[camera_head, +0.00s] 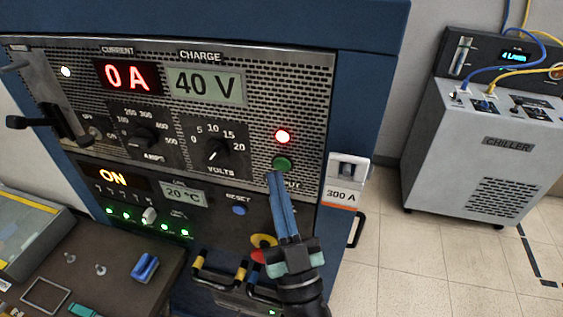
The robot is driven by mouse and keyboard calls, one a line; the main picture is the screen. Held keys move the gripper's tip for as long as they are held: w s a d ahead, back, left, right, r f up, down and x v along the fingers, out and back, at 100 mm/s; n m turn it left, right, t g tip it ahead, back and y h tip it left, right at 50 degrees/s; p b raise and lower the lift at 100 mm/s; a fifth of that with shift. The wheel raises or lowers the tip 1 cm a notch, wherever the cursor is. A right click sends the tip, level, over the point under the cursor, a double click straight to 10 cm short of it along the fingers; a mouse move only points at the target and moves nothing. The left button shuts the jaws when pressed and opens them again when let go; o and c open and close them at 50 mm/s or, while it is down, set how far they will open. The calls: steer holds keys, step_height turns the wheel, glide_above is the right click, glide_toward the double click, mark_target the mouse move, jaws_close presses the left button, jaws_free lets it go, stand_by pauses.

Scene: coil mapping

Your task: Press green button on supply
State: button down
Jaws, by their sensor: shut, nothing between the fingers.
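The power supply (335,62) is a blue cabinet with a grey perforated front panel. Its displays read 0 A (127,76) and 40 V (206,86). My gripper (274,175) has blue fingers that are shut and empty. In the picture its fingertips lie just below and left of the green button and cover part of the label under it. I cannot tell whether they touch the button or panel.
A blue reset button (239,210) and a red-yellow knob (263,241) sit on the lower panel. A 300 A breaker (346,180) is right of the panel. A workbench (110,285) stands lower left. A grey chiller (470,150) stands right, with clear tiled floor (420,265) before it.

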steer(key=shift+s+a+p, duration=0.2)
steer(key=shift+s+a, duration=0.05)
steer(key=shift+s, duration=0.55)
steer(key=shift+s+a+p, duration=0.15)
steer(key=shift+s+a, duration=0.15)
steer(key=shift+s, duration=0.5)
steer(key=shift+s+a+p, duration=0.2)
steer(key=shift+s+a, duration=0.05)
steer(key=shift+s, duration=0.55)
steer(key=m+t+h, duration=0.1)
steer(key=m+h, duration=0.1)
steer(key=h, duration=0.1)
glide_toward(298, 47)
steer(key=a+f, duration=0.3)
steer(key=f, duration=0.1)
step_height(298, 47, up, 13)
steer(key=d+m+t+h, duration=0.1)
steer(key=m+h, duration=0.1)
steer(key=h, duration=0.2)
steer(key=s+a+r, duration=0.1)
steer(key=s+r, duration=0.3)
steer(key=r, duration=0.4)
steer(key=s+a+r+n+y, duration=0.1)
steer(key=s+a+r, duration=0.1)
steer(key=r, duration=0.6)
steer(key=shift+s+r+t, duration=0.15)
steer(key=shift+s+t, duration=0.25)
steer(key=shift+s, duration=0.5)
steer(key=shift+a, duration=0.1)
